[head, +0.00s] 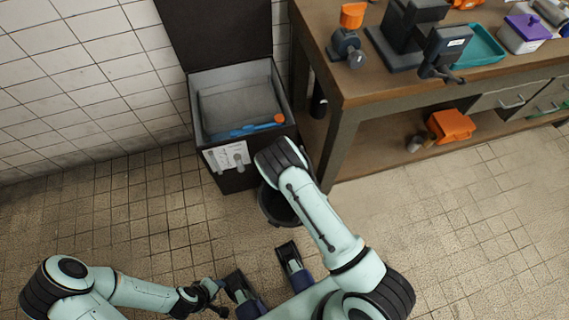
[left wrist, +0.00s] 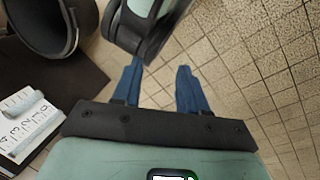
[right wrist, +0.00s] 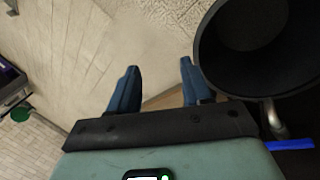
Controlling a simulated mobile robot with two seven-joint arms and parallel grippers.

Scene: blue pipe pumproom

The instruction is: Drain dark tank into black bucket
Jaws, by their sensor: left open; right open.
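The dark tank (head: 272,150) stands against the wall with its lid up. Inside its grey interior lies a blue tool with an orange end (head: 262,126). The black bucket (head: 272,208) is on the floor beside the tank's front, partly hidden by my right arm. It shows upper left in the left wrist view (left wrist: 78,40) and upper right in the right wrist view (right wrist: 222,60). My left gripper (left wrist: 160,64) is open and empty over the floor near the bucket. My right gripper (right wrist: 157,65) is open and empty close beside the bucket, hidden in the head view.
A white labelled piece (head: 228,156) is on the tank front. In the right wrist view, a metal pipe piece (right wrist: 274,120) and a blue bar (right wrist: 290,145) are by the bucket. A workbench (head: 372,98) with tools stands at right. The tiled floor at left is clear.

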